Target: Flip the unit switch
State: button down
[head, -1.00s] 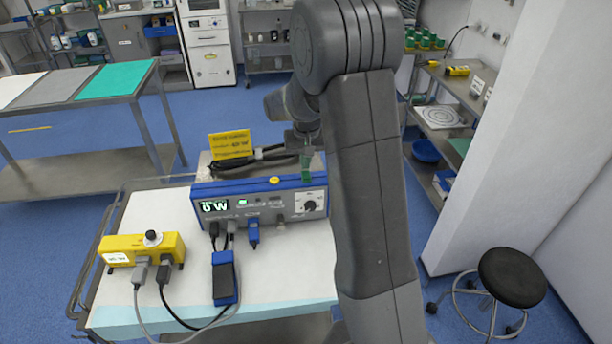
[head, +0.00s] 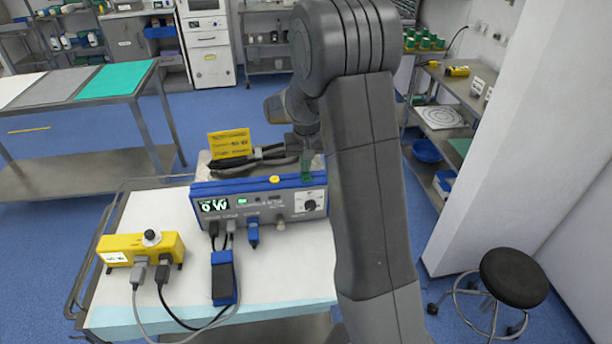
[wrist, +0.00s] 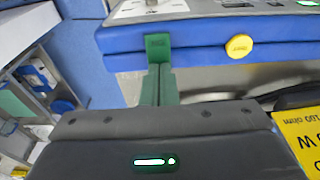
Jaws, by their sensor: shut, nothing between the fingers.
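The unit (head: 262,184) is a blue and grey box on a white-draped table. I cannot tell which part is the switch. A round yellow button (head: 274,179) sits on its blue upper edge. My gripper (head: 307,168) has green fingers, shut and empty, at the right part of that edge. In the wrist view the fingertips (wrist: 158,45) overlap the blue edge (wrist: 205,45), left of the yellow button (wrist: 239,46); contact is unclear.
A yellow box (head: 115,246) with a black knob stands at left, with cables running from it. A blue-black block (head: 224,280) lies before the unit. A stool (head: 513,277) stands right.

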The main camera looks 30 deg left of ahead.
jog(key=shift+f, duration=0.25)
jog(key=shift+r, duration=0.1)
jog(key=shift+r+p, duration=2.2)
jog(key=shift+r, duration=1.25)
jog(key=shift+f, duration=0.15)
notch_tip(320, 180, down, 7)
jog(key=b, duration=0.4)
jog(key=shift+b, duration=0.4)
jog(key=shift+r, duration=0.25)
